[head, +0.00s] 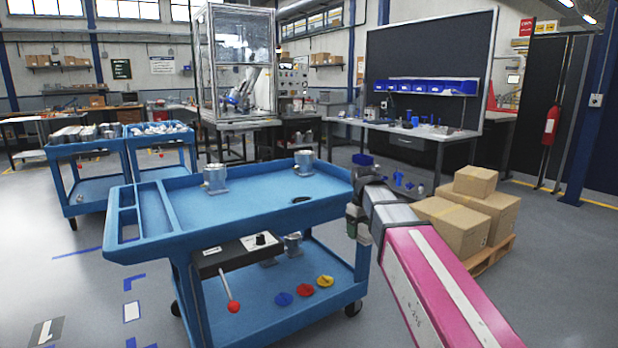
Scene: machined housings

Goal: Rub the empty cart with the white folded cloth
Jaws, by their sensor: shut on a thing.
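A large blue two-shelf cart (255,207) stands close in front of me. Its top tray is mostly bare, but two grey metal housings stand on it, one at the left (215,179) and one at the back (304,163). A small dark oval (302,200) shows near its right edge. My gripper (357,218) is by the cart's right end, at the end of my pink arm. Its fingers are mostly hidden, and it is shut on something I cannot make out. I see no white folded cloth, and no cart in view looks empty.
The near cart's lower shelf holds more housings and coloured discs (305,290). Two loaded blue carts (88,150) (160,138) stand at the left. Cardboard boxes (470,215) on a pallet stand at the right. Floor at the left is clear.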

